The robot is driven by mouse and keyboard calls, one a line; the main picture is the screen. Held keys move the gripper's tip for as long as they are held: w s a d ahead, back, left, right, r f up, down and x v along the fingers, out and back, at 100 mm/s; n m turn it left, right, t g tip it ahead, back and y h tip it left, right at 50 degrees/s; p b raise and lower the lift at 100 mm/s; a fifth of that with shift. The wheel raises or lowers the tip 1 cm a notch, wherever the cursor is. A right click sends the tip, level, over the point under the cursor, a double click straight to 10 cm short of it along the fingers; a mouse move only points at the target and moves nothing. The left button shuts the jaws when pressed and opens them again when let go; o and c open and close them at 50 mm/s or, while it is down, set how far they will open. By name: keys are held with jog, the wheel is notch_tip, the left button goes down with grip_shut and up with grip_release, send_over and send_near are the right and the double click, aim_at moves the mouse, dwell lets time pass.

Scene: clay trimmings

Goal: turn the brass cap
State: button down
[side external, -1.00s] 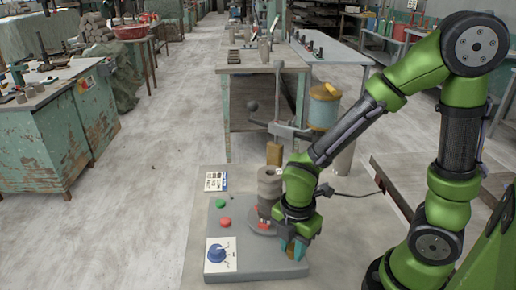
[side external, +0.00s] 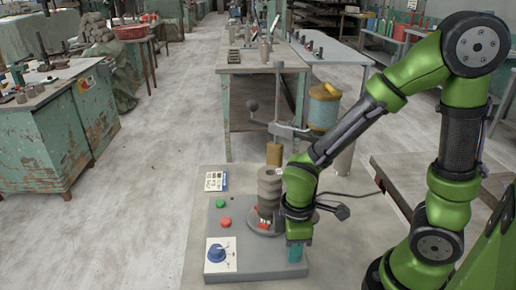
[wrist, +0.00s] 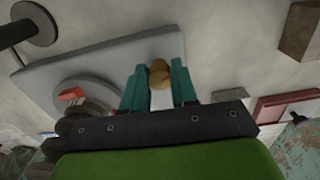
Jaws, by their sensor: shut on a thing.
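The brass cap (wrist: 159,76) is a small rounded golden piece between my two teal fingers in the wrist view. My gripper (wrist: 158,88) is shut on it. In the side view my gripper (side external: 296,252) points down at the right front corner of the grey machine base (side external: 255,268), and its fingers hide the cap. The fingers line up one behind the other there. How the cap sits on its seat is hidden.
A grey-brown clay stack (side external: 269,186) stands on the round wheel (side external: 256,226), close beside my wrist. The base carries a green button (side external: 221,204), a red button (side external: 225,222) and a blue knob (side external: 217,252). A printed card (side external: 215,181) lies behind it.

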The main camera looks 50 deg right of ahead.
jog(key=shift+m, duration=0.4)
jog(key=c, duration=0.9)
grip_release()
jog(key=shift+o, duration=0.2)
jog(key=shift+r, duration=0.1)
notch_tip(320, 180, up, 17)
